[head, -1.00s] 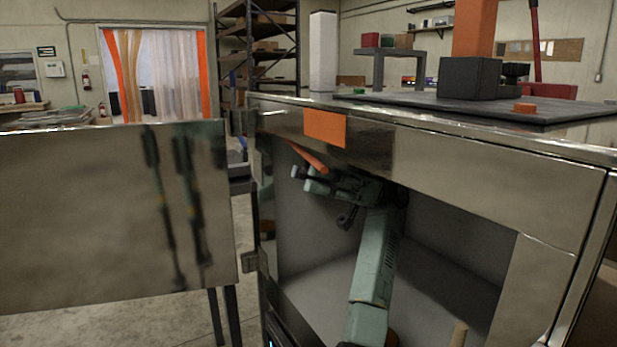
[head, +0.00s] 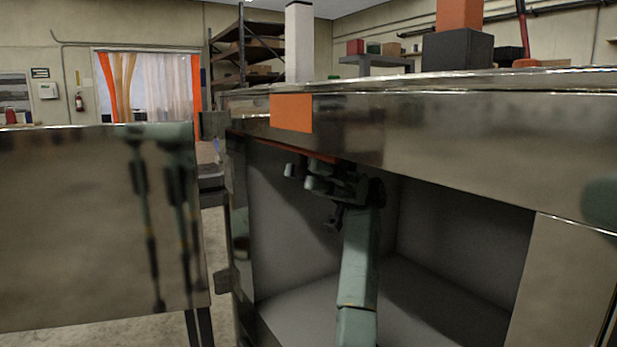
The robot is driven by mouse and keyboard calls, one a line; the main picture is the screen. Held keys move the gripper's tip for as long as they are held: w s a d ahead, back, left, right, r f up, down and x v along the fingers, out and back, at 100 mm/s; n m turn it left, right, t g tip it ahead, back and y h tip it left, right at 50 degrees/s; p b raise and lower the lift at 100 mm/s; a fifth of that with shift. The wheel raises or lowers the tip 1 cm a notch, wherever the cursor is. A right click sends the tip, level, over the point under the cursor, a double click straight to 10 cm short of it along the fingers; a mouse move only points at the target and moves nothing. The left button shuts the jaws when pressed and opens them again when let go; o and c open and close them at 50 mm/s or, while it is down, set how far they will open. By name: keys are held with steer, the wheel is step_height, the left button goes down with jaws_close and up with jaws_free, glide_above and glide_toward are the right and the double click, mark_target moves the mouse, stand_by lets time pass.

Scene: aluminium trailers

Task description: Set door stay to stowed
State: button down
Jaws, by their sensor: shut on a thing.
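The door stay (head: 290,147) is an orange bar just under the top edge of the trailer's opening, lying nearly along that edge. My gripper (head: 302,174) is inside the opening, up at the bar, with its fingers pointing left. It is shut on the stay, though the contact itself is small and dark in this view. The trailer door (head: 80,235) stands open at the left, its shiny face reflecting my arm. The far end of the stay is hard to make out.
An orange square (head: 291,112) marks the metal frame above the opening. The grey compartment (head: 285,220) around my arm looks empty. A hinge (head: 224,279) joins the door side. A dark block with an orange post (head: 457,50) stands on top.

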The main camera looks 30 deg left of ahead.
steer(key=shift+w, duration=0.1)
steer(key=c, duration=1.4)
jaws_free()
steer(key=shift+d, duration=0.1)
steer(key=shift+r+p, duration=0.1)
steer(key=shift+p, duration=0.25)
